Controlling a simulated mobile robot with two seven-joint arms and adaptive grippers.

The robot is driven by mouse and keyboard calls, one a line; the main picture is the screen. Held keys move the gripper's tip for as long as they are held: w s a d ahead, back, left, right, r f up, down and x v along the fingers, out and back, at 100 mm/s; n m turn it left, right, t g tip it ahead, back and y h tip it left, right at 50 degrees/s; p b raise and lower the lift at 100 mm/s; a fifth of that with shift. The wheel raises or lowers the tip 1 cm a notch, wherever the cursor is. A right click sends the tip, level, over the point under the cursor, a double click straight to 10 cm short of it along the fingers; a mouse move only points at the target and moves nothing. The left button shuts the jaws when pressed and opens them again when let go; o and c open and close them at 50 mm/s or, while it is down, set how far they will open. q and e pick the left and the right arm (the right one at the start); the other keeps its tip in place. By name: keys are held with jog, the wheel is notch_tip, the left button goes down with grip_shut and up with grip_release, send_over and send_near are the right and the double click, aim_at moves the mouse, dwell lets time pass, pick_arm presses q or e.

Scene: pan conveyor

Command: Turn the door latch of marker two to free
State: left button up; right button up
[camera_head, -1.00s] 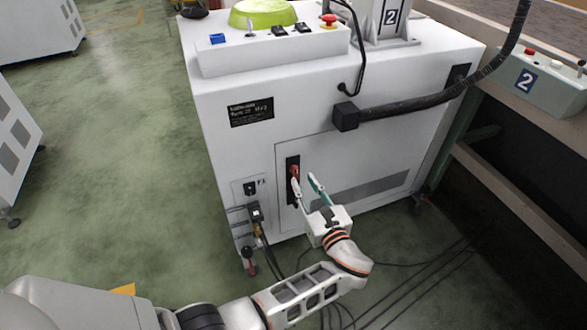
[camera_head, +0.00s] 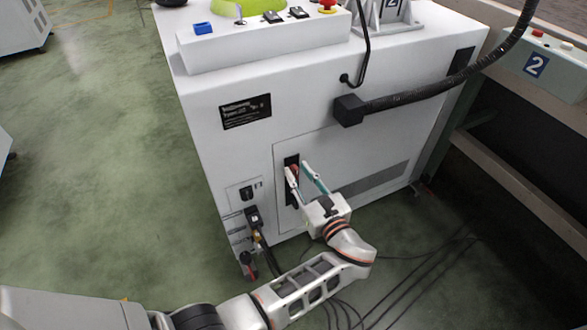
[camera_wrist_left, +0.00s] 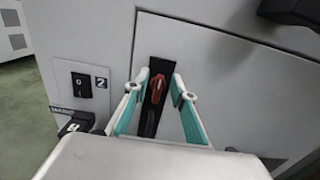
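The white cabinet of marker two (camera_head: 230,155) has a low door panel (camera_head: 345,160). Near the door's left edge is a black latch plate (camera_head: 291,192) with a red latch handle (camera_head: 295,169). In the left wrist view the red handle (camera_wrist_left: 158,88) stands close to upright on its black plate (camera_wrist_left: 148,125). My left gripper (camera_head: 297,168) is open at the latch, one finger on each side of the red handle. The wrist view shows gaps between both fingers (camera_wrist_left: 160,82) and the handle; I cannot tell how deep the tips reach. My right gripper is not in view.
Loose cables lie on the floor. A conveyor frame (camera_head: 520,160) stands to the right; green floor (camera_head: 110,170) is open at left.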

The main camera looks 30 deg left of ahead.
pick_arm(q)
jog(key=shift+w+a, duration=0.15)
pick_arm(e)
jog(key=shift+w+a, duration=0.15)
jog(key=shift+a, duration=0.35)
pick_arm(q)
grip_shut()
